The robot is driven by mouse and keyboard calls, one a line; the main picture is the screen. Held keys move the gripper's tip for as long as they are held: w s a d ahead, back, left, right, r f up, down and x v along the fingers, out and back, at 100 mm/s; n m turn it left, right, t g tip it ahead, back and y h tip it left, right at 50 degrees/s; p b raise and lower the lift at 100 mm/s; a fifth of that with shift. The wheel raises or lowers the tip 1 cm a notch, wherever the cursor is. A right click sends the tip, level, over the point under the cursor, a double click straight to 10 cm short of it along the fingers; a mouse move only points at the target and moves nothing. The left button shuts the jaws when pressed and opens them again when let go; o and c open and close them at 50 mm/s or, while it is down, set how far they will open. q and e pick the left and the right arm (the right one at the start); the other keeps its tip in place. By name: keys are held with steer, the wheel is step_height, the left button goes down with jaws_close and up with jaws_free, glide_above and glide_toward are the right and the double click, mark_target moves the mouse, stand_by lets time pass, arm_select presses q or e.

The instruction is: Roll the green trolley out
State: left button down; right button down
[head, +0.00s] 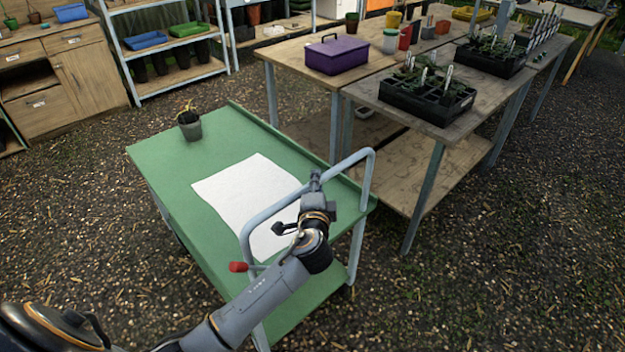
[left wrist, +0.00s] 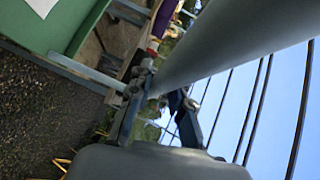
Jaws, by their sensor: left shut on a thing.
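The green trolley (head: 222,150) stands on the gravel in the middle of the head view, with a lower shelf partly visible. Its grey tubular handle (head: 343,163) rises at the near right end; a grey bar, the handle close up, crosses the left wrist view (left wrist: 235,40). My left gripper (head: 315,183) is shut on the handle bar; its fingers also show against the bar in the left wrist view (left wrist: 155,105). My right gripper is not in view.
A plant pot (head: 189,126) and a white sheet (head: 245,190) lie on the trolley top. Wooden tables with seedling trays (head: 425,100) and a purple box (head: 338,54) stand close behind it. Gravel (head: 490,270) is clear at the right and front.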

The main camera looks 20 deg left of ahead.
arm_select(q)
steer(key=shift+f, duration=0.15)
steer(key=c, duration=1.2)
jaws_free()
steer(key=v, duration=1.2)
